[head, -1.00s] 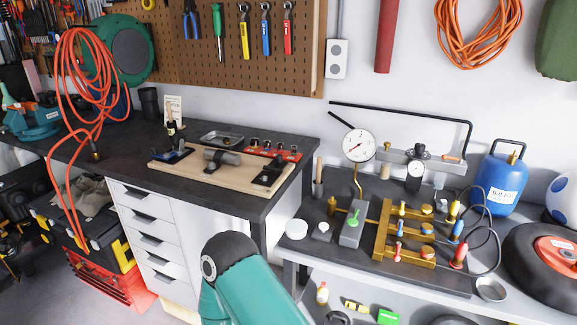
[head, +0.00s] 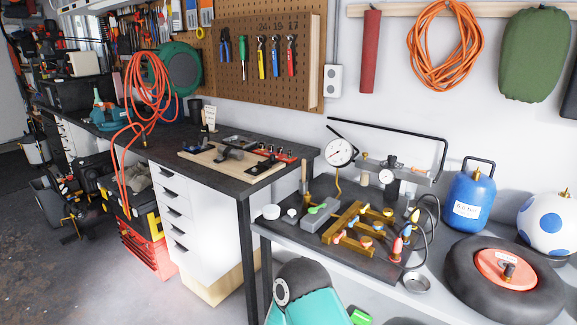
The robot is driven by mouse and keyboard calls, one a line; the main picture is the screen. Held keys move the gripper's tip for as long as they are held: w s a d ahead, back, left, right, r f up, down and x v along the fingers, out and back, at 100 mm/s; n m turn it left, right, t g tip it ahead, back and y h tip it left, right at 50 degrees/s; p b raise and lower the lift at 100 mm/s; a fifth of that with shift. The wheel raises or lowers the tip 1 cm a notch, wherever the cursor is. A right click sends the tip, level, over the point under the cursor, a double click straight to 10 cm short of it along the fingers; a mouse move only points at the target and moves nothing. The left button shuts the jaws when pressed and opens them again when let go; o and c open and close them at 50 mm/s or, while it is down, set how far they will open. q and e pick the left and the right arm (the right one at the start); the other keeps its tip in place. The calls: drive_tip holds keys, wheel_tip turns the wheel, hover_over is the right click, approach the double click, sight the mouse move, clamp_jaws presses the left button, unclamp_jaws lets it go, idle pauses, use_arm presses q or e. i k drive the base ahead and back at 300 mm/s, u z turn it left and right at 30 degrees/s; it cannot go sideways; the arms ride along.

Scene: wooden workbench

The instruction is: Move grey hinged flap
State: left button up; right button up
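A light wooden board (head: 207,160) lies on the dark workbench top, with small fixtures mounted on it. A grey piece (head: 236,143) sits near the middle of the board, on a dark mount; it may be the hinged flap, but it is too small to tell its hinge or angle. Neither gripper is in view. Only a teal and black link of my own arm shows at the bottom edge, well away from the board.
A lower bench at right carries a brass manifold (head: 352,233), a dial gauge (head: 340,152), a blue tank (head: 472,195) and a wheel (head: 470,285). An orange hose (head: 148,85) hangs at left.

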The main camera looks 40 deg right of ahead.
sight(272, 160)
drive_tip(key=z, duration=0.05)
drive_tip(key=k, duration=0.65)
drive_tip(key=z, duration=0.9)
drive_tip(key=i, duration=1)
